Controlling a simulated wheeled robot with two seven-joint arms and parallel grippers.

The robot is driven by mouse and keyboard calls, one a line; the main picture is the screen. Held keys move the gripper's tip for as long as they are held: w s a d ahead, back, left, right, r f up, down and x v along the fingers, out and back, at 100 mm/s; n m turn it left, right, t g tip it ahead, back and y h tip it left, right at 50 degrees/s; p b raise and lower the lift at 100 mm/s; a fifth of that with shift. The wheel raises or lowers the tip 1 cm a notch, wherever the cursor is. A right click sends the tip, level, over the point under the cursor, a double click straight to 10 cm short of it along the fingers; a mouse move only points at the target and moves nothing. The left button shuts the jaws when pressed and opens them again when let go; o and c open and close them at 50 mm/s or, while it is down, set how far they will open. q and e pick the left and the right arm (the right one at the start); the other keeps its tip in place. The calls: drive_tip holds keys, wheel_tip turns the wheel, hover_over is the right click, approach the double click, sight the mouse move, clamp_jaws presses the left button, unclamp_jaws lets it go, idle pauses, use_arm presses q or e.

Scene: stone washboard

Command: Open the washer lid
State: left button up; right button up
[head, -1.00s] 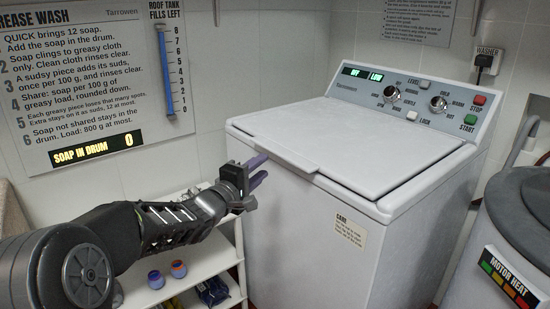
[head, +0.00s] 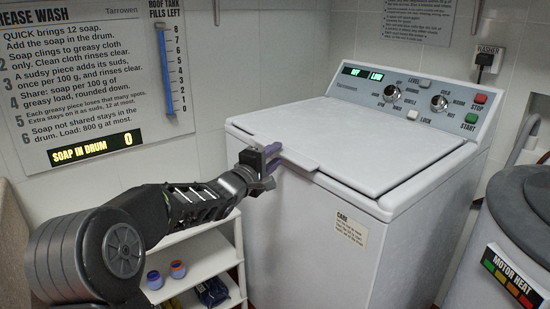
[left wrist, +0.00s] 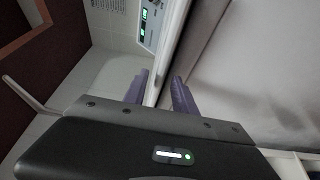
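The white washer (head: 330,230) stands in the middle of the head view with its flat lid (head: 350,140) down. A lip (head: 303,161) projects from the lid's front edge. My left gripper (head: 273,158) is at that lip, left of its middle. In the left wrist view, its two purple fingers (left wrist: 160,88) are spread, one on each side of the pale lid edge (left wrist: 170,50). The fingers look open around the edge; firm contact cannot be told. Part of the lip is hidden behind the gripper in the head view. My right gripper is not in view.
A white shelf (head: 205,250) with small jars (head: 178,269) stands left of the washer, below my left arm. A control panel (head: 415,92) rises behind the lid. A grey round-topped machine (head: 525,195) stands close on the right. A tiled wall is behind.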

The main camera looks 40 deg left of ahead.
use_arm(q)
drive_tip(key=shift+w, duration=0.3)
clamp_jaws()
idle(1.3)
